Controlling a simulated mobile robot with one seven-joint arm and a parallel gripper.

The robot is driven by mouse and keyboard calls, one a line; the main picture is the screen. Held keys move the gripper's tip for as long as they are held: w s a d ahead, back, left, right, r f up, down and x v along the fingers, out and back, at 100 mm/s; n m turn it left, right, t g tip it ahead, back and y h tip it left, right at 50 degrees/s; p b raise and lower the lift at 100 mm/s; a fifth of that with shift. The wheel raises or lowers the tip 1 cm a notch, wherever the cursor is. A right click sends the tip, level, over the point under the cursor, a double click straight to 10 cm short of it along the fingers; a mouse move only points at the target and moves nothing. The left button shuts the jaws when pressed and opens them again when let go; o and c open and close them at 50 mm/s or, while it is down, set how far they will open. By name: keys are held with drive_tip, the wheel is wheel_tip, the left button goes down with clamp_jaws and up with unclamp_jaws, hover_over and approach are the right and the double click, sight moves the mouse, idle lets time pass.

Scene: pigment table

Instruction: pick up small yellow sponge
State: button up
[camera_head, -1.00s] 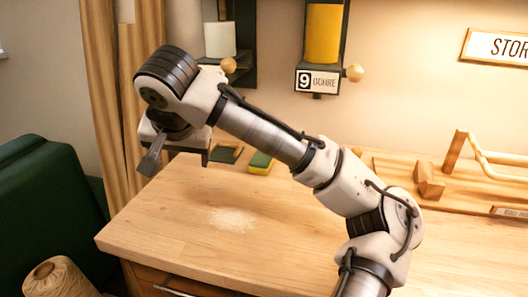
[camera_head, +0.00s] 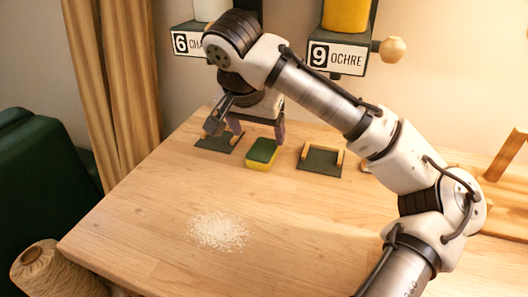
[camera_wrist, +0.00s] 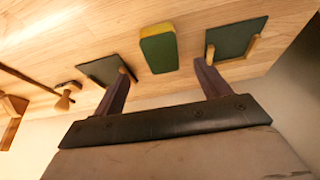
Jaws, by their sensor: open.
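The small yellow sponge (camera_head: 262,154) has a dark green top and lies flat on the wooden table, toward its back edge. In the wrist view the sponge (camera_wrist: 159,49) shows beyond the fingertips, between their lines and apart from them. My gripper (camera_head: 257,132) is open and empty, above the table near the back edge, just behind the sponge in the head view. In the wrist view its two purple-grey fingers (camera_wrist: 163,74) stand wide apart. The exact height of the fingers over the table is hard to tell.
Two dark green plates with wooden bars flank the sponge, one on the left (camera_head: 220,142) and one on the right (camera_head: 319,160). White powder (camera_head: 219,231) lies on the front table (camera_head: 140,219). Dispensers marked 6 and 9 OCHRE (camera_head: 338,58) hang behind. A twine spool (camera_head: 55,272) stands front left.

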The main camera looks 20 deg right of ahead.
sight(263, 149)
drive_tip(key=shift+w+x, duration=0.1)
drive_tip(key=shift+x, duration=1.8)
drive_tip(key=shift+w+x, duration=0.15)
drive_tip(key=shift+x, duration=1.75)
drive_tip(key=shift+r, duration=0.1)
drive_tip(key=shift+c, duration=0.2)
